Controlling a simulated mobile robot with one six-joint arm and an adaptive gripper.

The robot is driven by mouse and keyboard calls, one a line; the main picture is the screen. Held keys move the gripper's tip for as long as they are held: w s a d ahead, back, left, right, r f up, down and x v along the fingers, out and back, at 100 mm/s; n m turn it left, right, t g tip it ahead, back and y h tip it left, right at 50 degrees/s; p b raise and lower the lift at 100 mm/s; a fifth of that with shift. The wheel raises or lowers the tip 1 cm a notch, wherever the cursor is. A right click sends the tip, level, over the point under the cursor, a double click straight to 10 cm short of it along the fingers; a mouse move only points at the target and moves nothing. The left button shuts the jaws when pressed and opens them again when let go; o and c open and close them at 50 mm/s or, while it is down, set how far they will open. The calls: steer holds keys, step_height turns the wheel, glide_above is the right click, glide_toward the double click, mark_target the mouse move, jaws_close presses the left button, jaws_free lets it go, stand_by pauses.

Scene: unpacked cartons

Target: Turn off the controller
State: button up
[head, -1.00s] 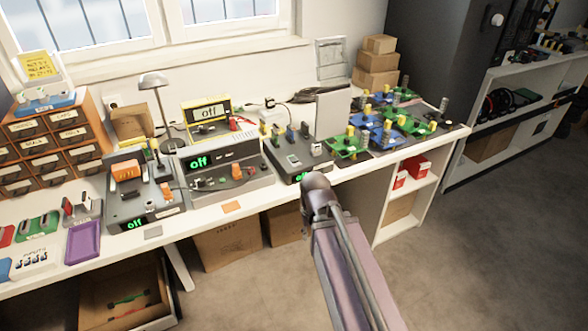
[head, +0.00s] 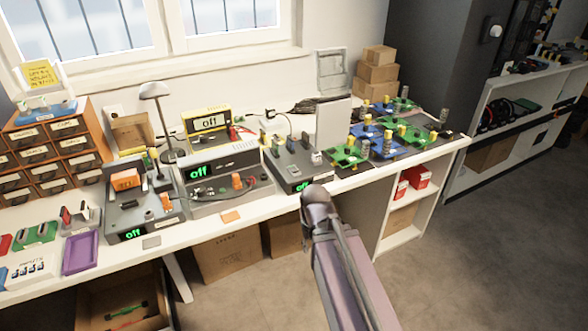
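Several devices on the white bench show "off", and I cannot tell which is the controller. A grey console (head: 146,214) at the left has a green "off" display at its front edge. A larger grey unit (head: 222,160) in the middle shows green "off". A yellow meter (head: 208,122) behind also shows "off". My arm reaches up from the bottom toward the bench's front edge; my gripper is not visible.
A desk lamp (head: 158,95) stands behind the consoles. Orange drawers (head: 55,150) and a purple tray (head: 81,253) are at the left. Green and blue boards (head: 350,157) fill the bench's right. Cartons (head: 228,255) sit below. The floor (head: 465,240) at the right is clear.

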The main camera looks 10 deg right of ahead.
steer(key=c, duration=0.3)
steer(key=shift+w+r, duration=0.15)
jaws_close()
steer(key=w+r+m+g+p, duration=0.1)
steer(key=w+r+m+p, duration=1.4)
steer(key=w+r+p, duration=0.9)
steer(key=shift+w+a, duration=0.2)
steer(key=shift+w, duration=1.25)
